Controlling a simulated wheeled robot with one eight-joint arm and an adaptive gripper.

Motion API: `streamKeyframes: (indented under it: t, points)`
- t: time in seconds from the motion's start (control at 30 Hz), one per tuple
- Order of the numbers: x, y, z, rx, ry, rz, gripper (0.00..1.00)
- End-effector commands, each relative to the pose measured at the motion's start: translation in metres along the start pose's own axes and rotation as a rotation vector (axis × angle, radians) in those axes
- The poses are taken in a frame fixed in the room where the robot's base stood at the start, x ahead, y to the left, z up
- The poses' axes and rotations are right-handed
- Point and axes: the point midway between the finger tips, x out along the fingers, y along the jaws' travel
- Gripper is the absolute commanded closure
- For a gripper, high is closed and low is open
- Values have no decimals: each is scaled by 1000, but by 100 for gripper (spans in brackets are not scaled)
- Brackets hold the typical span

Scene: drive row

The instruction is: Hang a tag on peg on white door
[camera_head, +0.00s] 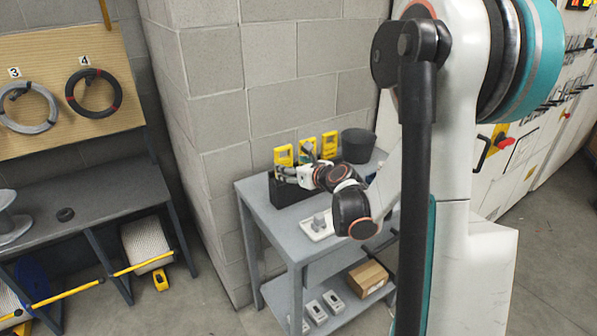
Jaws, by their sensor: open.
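Three yellow tags stand in a row on the grey bench: the left tag (284,155), the middle tag (306,146) and the right tag (329,146). They rise from a black holder (288,194). My gripper (284,173) is open at the left tag's lower part, in front of the holder. I cannot tell whether the fingers touch the tag. White doors (490,183) with dark handles and hardware stand at the right, partly hidden by my arm. I cannot make out which part is the peg.
The grey bench (297,252) also bears a dark bin (357,146) and a white tray (316,226). A cardboard box (367,277) and several grey units lie on its lower shelf. A block wall stands behind.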

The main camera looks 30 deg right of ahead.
Motion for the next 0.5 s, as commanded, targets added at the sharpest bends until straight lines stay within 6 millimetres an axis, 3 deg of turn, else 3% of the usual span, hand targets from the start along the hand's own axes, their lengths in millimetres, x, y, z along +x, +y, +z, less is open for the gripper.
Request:
streamKeyframes:
  t: [0.3, 0.5]
  points:
    - [35, 0, -1, -1, 0, 1, 37]
    - [48, 0, 0, -1, 0, 0, 37]
